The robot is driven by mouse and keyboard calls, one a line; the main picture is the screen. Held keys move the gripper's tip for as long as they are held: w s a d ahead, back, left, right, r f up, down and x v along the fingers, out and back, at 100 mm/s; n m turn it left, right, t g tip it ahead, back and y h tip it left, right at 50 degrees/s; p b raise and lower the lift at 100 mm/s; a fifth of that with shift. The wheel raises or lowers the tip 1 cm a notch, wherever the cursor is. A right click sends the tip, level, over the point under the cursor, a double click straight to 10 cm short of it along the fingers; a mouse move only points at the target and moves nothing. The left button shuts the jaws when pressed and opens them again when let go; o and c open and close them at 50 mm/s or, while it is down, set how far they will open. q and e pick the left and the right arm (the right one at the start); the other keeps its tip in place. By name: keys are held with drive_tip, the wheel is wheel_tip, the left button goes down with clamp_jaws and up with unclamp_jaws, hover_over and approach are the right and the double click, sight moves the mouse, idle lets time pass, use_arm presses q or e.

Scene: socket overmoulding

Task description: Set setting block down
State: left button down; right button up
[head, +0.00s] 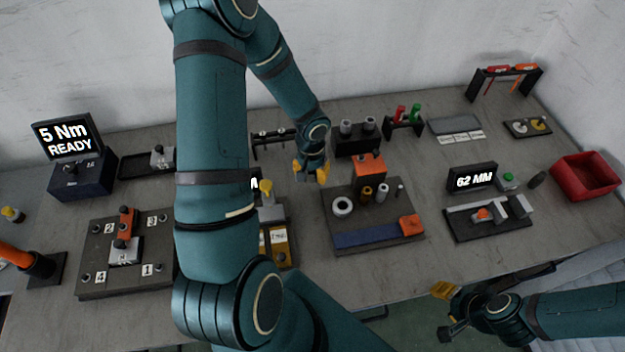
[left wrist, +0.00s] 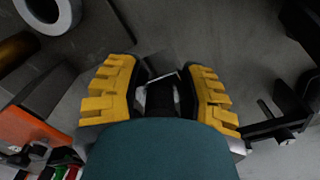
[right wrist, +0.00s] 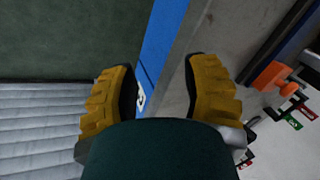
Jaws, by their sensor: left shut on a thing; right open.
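My left gripper (head: 312,172) is over the back middle of the bench, behind the dark fixture plate. In the left wrist view its yellow fingers (left wrist: 161,92) are shut on a small piece with a dark knob and a grey body (left wrist: 160,66), which I take to be the setting block. Most of it is hidden by the fingers, and in the head view it is not visible. I cannot tell whether it touches the bench. My right gripper (head: 443,315) is open and empty at the front edge of the bench; its spread fingers also show in the right wrist view (right wrist: 163,95).
A dark tray (head: 135,167) holds another grey block at left. A gauge (head: 472,178) reads 62 MM; a red bin (head: 585,178) is at far right.

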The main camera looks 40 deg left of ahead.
sight(312, 180)
use_arm(q)
drive_tip(key=shift+f+b, duration=0.3)
drive_tip(key=shift+f, duration=1.45)
drive_tip(key=shift+f, duration=0.15)
drive_tip(key=c, duration=0.5)
unclamp_jaws()
